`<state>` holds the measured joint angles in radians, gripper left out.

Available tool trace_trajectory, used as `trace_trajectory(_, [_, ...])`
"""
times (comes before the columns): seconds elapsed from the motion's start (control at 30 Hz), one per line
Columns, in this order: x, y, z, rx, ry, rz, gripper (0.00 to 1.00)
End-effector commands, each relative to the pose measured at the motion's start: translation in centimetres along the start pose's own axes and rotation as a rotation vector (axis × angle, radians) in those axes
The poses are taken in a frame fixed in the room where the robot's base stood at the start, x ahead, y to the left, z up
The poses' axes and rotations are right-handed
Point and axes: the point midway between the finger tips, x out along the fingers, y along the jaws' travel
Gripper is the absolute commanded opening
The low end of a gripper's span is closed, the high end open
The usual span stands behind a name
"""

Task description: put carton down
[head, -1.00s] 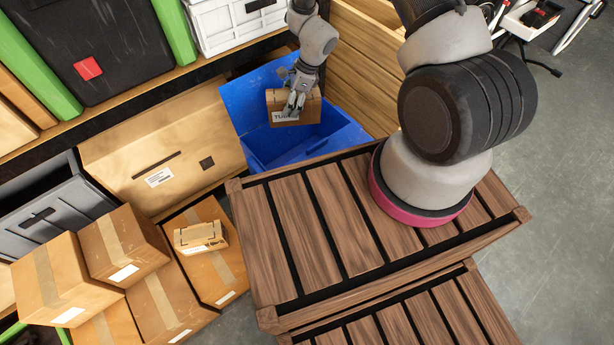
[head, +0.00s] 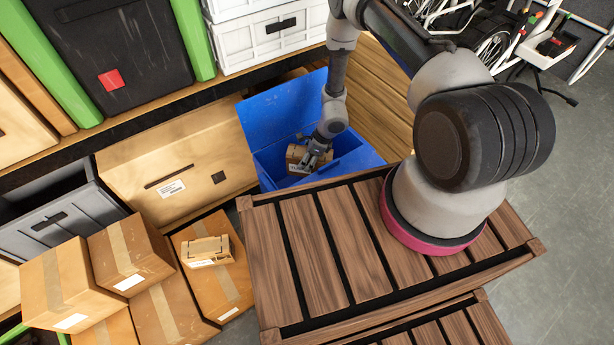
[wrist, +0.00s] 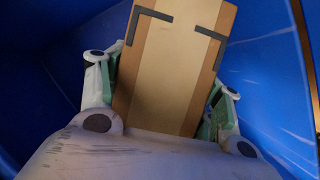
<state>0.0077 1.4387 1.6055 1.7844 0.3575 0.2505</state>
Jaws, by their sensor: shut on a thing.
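The carton (head: 297,154) is a small brown box held inside the blue bin (head: 352,160). My gripper (head: 312,162) reaches down into the bin and is shut on the carton. In the wrist view the carton (wrist: 172,65) stands between the two fingers of my gripper (wrist: 165,105), with dark corner marks on its face. Blue bin walls (wrist: 270,90) surround it there. I cannot tell whether the carton touches the bin floor.
A second small carton (head: 207,251) lies on larger brown boxes (head: 165,312) at the lower left. A slatted wooden pallet (head: 316,250) stands in front of the bin. A shelf with white crates (head: 278,30) is behind. A grey bin (head: 58,222) is at left.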

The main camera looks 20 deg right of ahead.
Motion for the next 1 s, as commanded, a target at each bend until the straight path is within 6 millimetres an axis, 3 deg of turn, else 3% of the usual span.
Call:
trace_trajectory(0.1, [3.0, 0.1, -1.3, 0.0, 0.0, 0.001, 0.0])
trace_trajectory(0.3, [6.4, 0.0, -2.6, -0.002, -0.001, 0.0, 0.0])
trace_trajectory(0.7, [10.3, 0.0, -4.2, -0.002, -0.001, 0.0, 0.0])
trace_trajectory(0.97, [10.6, -0.1, -4.3, -0.001, -0.001, -0.001, 0.0])
trace_trajectory(1.0, [10.6, 0.0, -4.3, -0.001, 0.0, 0.0, 0.72])
